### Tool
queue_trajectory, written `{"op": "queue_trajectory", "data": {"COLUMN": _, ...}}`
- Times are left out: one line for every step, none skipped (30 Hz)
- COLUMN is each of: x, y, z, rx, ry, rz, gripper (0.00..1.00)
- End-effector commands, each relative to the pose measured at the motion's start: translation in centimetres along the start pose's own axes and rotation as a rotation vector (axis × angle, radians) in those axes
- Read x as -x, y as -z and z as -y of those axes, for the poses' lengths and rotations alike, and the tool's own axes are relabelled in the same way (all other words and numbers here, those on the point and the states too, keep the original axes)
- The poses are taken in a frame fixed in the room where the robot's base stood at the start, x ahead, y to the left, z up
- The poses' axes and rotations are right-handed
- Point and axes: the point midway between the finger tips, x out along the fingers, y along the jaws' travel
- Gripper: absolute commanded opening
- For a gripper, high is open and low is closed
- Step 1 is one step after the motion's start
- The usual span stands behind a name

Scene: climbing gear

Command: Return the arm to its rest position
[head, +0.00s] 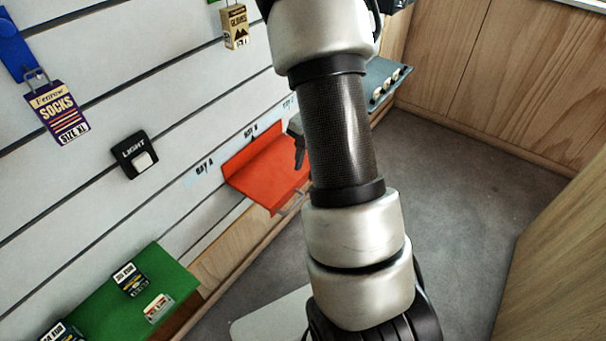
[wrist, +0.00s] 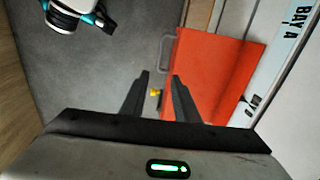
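My arm (head: 340,130) crosses the middle of the head view and hides part of what lies behind it. My gripper (wrist: 160,75) shows in the wrist view with its two dark fingers apart and nothing held between them. A finger of it also shows in the head view (head: 299,155), at the arm's left edge, by the orange shelf (head: 260,170). In the wrist view the orange shelf (wrist: 222,70) is right of the fingers. A small yellow thing (wrist: 155,93) shows through the finger gap, too small to identify.
The slatted wall (head: 80,110) holds a socks pack (head: 58,113), a light switch (head: 135,155) and a gloves pack (head: 235,27). A green shelf (head: 110,305) carries small boxes. A grey-blue shelf (head: 378,78) is behind my arm. The grey floor (head: 450,190) at right is clear.

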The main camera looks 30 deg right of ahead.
Motion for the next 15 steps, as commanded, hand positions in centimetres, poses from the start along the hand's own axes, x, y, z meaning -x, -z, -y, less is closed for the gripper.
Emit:
{"op": "queue_trajectory", "data": {"x": 0.77, "y": -0.01, "z": 0.08, "rx": 0.001, "ry": 0.001, "rz": 0.000, "gripper": 0.28}}
{"op": "queue_trajectory", "data": {"x": 1.02, "y": -0.03, "z": 0.07, "rx": 0.002, "ry": 0.001, "rz": 0.000, "gripper": 0.28}}
{"op": "queue_trajectory", "data": {"x": 1.27, "y": -0.04, "z": 0.05, "rx": 0.002, "ry": 0.000, "rz": 0.001, "gripper": 0.28}}
{"op": "queue_trajectory", "data": {"x": 1.41, "y": -0.05, "z": 0.03, "rx": 0.002, "ry": 0.000, "rz": 0.001, "gripper": 0.28}}
{"op": "queue_trajectory", "data": {"x": 1.51, "y": -0.05, "z": 0.03, "rx": 0.002, "ry": 0.000, "rz": 0.001, "gripper": 0.28}}
{"op": "queue_trajectory", "data": {"x": 1.60, "y": -0.05, "z": 0.02, "rx": 0.001, "ry": 0.000, "rz": 0.001, "gripper": 0.28}}
{"op": "queue_trajectory", "data": {"x": 1.64, "y": -0.05, "z": 0.01, "rx": 0.001, "ry": 0.000, "rz": 0.001, "gripper": 0.28}}
{"op": "queue_trajectory", "data": {"x": 1.66, "y": -0.05, "z": 0.01, "rx": 0.001, "ry": 0.000, "rz": 0.001, "gripper": 0.28}}
{"op": "queue_trajectory", "data": {"x": 1.66, "y": -0.05, "z": 0.00, "rx": 0.001, "ry": 0.000, "rz": 0.001, "gripper": 0.28}}
{"op": "queue_trajectory", "data": {"x": 1.66, "y": -0.05, "z": 0.00, "rx": 0.001, "ry": 0.000, "rz": 0.001, "gripper": 0.28}}
{"op": "queue_trajectory", "data": {"x": 1.65, "y": -0.04, "z": 0.00, "rx": 0.001, "ry": 0.000, "rz": 0.001, "gripper": 0.28}}
{"op": "queue_trajectory", "data": {"x": 1.65, "y": -0.04, "z": 0.00, "rx": 0.001, "ry": 0.000, "rz": 0.001, "gripper": 0.28}}
{"op": "queue_trajectory", "data": {"x": 1.64, "y": -0.04, "z": 0.00, "rx": 0.001, "ry": 0.000, "rz": 0.001, "gripper": 0.28}}
{"op": "queue_trajectory", "data": {"x": 1.64, "y": -0.04, "z": 0.00, "rx": 0.001, "ry": 0.000, "rz": 0.001, "gripper": 0.28}}
{"op": "queue_trajectory", "data": {"x": 1.64, "y": -0.04, "z": 0.00, "rx": 0.001, "ry": 0.000, "rz": 0.001, "gripper": 0.28}}
